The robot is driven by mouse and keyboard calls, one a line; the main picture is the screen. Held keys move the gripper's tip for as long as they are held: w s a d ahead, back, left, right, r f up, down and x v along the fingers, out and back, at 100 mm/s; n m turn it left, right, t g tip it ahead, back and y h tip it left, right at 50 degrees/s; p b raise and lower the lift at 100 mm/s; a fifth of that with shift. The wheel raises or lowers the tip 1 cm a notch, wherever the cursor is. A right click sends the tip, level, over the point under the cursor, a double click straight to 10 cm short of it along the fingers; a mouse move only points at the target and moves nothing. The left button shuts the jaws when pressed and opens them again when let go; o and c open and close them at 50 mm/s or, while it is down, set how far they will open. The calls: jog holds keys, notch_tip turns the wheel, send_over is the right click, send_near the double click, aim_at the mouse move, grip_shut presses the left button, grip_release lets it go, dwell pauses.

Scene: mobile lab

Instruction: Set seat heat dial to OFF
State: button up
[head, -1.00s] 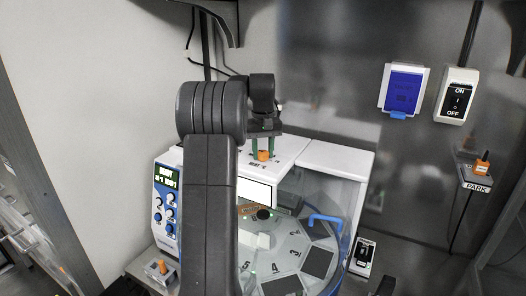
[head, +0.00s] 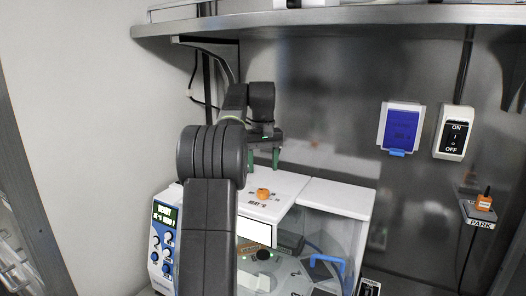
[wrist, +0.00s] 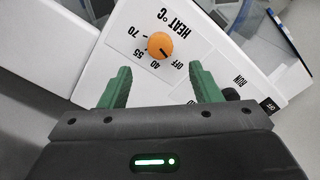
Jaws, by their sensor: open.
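The orange heat dial (head: 263,193) stands on the white top of the machine. In the wrist view the dial (wrist: 159,46) shows a dark pointer mark aimed to the lower right, towards the OFF label (wrist: 178,63). The labels 40, 55 and 70 run round its left side, and "HEAT °C" is printed beside it. My gripper (head: 263,159) is open and empty, with its green fingers above the dial and apart from it. In the wrist view the open gripper (wrist: 160,72) has a finger on either side below the dial.
A control panel (head: 164,240) with knobs and a display is on the machine's front left. A shelf (head: 330,20) overhangs above. A blue-covered socket (head: 401,128), an ON/OFF switch (head: 455,133) and a PARK holder (head: 477,214) are on the right wall.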

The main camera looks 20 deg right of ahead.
notch_tip(320, 180, up, 5)
send_over(263, 190)
jog(key=shift+s, duration=0.15)
jog(key=shift+f, duration=0.1)
dwell(0.4)
notch_tip(263, 190, down, 14)
jog(key=shift+r, duration=0.1)
dwell(0.6)
